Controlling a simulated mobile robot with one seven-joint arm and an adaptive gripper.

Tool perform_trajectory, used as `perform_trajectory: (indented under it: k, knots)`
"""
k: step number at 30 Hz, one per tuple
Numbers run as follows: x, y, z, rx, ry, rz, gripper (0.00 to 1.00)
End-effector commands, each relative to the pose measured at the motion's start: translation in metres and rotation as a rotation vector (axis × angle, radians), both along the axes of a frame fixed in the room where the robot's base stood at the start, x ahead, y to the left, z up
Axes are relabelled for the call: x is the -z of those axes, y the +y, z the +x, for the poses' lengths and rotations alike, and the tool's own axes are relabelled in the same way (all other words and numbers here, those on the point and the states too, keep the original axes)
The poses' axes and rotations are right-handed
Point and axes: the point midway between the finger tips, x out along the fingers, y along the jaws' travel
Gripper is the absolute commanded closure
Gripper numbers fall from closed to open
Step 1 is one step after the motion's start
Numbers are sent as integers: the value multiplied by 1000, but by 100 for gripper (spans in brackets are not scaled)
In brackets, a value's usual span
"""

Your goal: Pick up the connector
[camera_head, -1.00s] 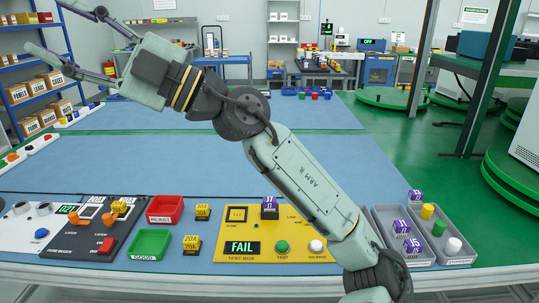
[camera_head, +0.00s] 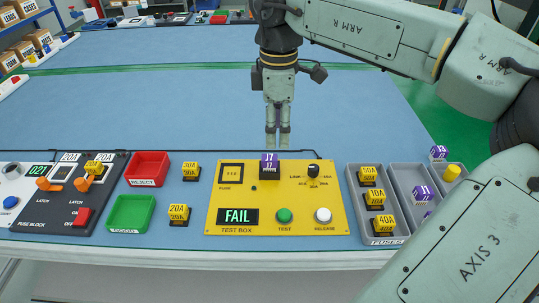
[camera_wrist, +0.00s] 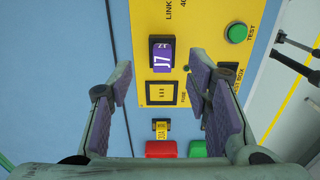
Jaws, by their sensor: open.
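A purple connector marked J7 (camera_head: 269,160) stands in a black socket on the yellow test box (camera_head: 222,190). The box display reads FAIL. My gripper (camera_head: 278,143) points down just behind the connector in the head view, its fingers apart and empty. In the wrist view the connector (camera_wrist: 162,55) lies beyond the two fingers (camera_wrist: 162,88), roughly in line with the gap between them. The fingers do not touch it. Other purple connectors (camera_head: 423,193) are in the grey tray at the right, partly hidden by my arm.
A red REJECT bin (camera_head: 148,168), a green bin (camera_head: 138,214) and loose yellow fuses (camera_head: 190,171) stand left of the test box. The fuse block (camera_head: 60,215) is further left. A grey tray of yellow fuses (camera_head: 353,210) is at right. The blue table behind is clear.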

Motion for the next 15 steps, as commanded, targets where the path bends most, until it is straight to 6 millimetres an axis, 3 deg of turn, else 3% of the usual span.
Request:
perform_trajectory:
  k: [3,11,15]
  knots:
    - [19,1,-1,-4,2,3,55]
    - [39,5,-1,-6,1,5,55]
    - [59,11,-2,-8,2,6,55]
